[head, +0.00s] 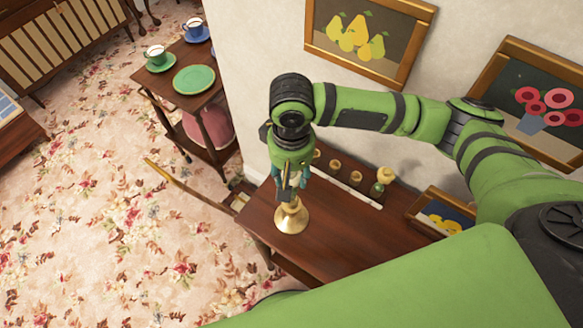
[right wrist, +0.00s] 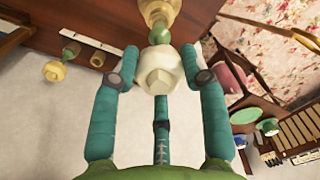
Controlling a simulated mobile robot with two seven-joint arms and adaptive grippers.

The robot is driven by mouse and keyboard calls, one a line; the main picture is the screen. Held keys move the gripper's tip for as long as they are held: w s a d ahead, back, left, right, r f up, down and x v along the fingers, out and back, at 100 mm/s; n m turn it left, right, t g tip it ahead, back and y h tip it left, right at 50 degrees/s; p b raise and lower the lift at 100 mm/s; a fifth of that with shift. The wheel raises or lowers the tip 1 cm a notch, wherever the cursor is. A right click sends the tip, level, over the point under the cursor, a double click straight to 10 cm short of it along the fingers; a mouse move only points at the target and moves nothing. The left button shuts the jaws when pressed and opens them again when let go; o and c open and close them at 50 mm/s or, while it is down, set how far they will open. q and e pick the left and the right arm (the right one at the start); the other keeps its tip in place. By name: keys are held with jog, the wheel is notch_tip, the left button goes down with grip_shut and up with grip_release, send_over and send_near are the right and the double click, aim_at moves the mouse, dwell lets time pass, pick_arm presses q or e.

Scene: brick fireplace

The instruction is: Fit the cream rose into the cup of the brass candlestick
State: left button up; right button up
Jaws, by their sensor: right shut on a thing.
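The cream rose (right wrist: 158,72) is a pale faceted head with a short green stem (right wrist: 158,37), seen in the right wrist view. My right gripper (right wrist: 160,76) is shut on the rose head, one teal finger on each side. The brass candlestick (head: 291,219) stands upright on the dark wooden table in the head view, directly under my right gripper (head: 291,180). Its brass also shows beyond the stem tip in the right wrist view (right wrist: 160,12). The stem points at the candlestick; I cannot tell whether its tip is inside the cup. My left gripper is not in view.
Behind the candlestick, small brass pieces (head: 335,165) line a white strip. A similar cream-topped green piece (head: 386,174) stands at its right end. A framed picture (head: 440,217) leans near the wall. A side table (head: 159,87) holds cups and a green plate (head: 194,80).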

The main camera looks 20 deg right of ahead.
dwell(0.7)
jog(key=shift+p, duration=0.4)
jog(key=shift+f, duration=1.75)
jog(key=o, duration=1.1)
jog(key=shift+c, duration=0.2)
notch_tip(320, 180, up, 12)
dwell(0.3)
